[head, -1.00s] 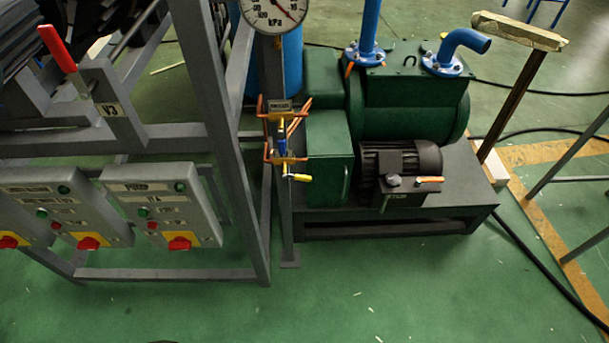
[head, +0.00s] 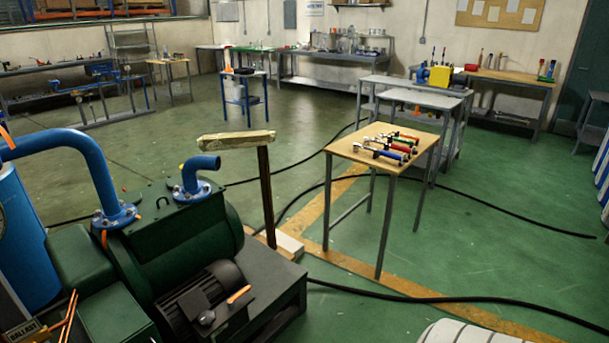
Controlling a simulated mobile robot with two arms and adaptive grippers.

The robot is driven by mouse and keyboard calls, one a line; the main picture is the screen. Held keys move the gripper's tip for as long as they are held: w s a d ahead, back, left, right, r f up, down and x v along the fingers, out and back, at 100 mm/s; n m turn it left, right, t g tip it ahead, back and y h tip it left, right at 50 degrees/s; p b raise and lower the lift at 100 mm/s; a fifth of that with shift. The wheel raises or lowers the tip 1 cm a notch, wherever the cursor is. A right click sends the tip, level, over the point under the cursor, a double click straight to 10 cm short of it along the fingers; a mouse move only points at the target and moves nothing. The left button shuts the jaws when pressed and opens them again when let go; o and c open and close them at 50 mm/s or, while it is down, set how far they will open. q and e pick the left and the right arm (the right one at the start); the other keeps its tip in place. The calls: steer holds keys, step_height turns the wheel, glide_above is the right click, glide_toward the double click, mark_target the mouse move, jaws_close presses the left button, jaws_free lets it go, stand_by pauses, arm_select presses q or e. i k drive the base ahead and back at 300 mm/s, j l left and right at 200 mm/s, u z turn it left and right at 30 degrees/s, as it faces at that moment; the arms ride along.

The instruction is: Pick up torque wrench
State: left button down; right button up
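Several hand tools with red, orange, green and blue handles (head: 392,150) lie side by side on a small wooden-topped table (head: 374,129) right of centre in the head view. They are too small at this distance to tell which one is the torque wrench. Neither of my grippers shows in the head view.
A green pump (head: 190,250) with blue pipes (head: 90,160) fills the lower left. A wooden post (head: 266,195) stands between it and the table. Black cables (head: 450,298) cross the green floor. Grey benches (head: 418,97) stand behind the table. Floor right of the table is mostly clear.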

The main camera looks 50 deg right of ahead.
mark_target(367, 140)
steer(key=z, duration=2.15)
steer(key=i+l+z, duration=0.25)
steer(key=i, duration=0.15)
steer(key=i+l+z, duration=0.25)
steer(key=i, duration=0.15)
steer(key=i+z, duration=0.25)
steer(key=i, duration=0.2)
steer(key=i+l, duration=0.1)
steer(key=i, duration=0.7)
steer(key=i+l, duration=0.1)
steer(key=i, duration=0.65)
